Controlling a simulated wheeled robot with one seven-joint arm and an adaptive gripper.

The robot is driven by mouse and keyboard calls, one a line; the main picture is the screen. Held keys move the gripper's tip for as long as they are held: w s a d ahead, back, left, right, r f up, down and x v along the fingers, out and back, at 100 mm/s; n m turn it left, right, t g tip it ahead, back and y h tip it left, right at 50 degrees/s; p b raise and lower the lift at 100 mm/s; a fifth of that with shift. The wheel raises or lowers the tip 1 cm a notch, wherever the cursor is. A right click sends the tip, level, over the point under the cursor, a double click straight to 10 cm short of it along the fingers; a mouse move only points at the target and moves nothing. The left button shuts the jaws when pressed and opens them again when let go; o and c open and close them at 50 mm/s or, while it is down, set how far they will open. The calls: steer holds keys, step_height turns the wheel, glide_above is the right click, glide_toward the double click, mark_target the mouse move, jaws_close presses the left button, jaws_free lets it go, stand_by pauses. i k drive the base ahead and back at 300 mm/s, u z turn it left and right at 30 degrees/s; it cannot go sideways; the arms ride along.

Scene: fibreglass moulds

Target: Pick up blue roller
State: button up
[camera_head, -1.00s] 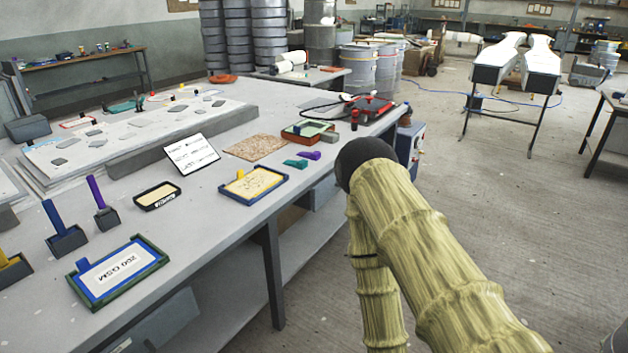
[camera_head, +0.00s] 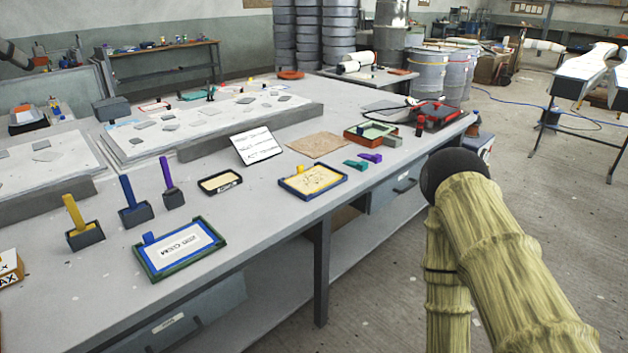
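A blue-handled tool (camera_head: 128,190), which looks like the blue roller, stands upright in a dark blue block-shaped base on the left of the grey table. It is between a yellow-handled one (camera_head: 74,214) and a purple-handled one (camera_head: 168,175), apart from both. Whether the base is a holder or part of the tool I cannot tell. My arm, in a yellowish cover with a black rounded joint, shows at the right, beyond the table's front edge and well away from the tool. My gripper is not in view.
The long grey table (camera_head: 85,300) holds a blue-green framed tray (camera_head: 222,246) in front of the tool, a small black tray (camera_head: 207,190) and a blue-rimmed tray (camera_head: 335,191) to its right.

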mark_target(131, 198)
steer(key=z, duration=1.3)
steer(key=k, duration=0.15)
steer(key=u, duration=2.85)
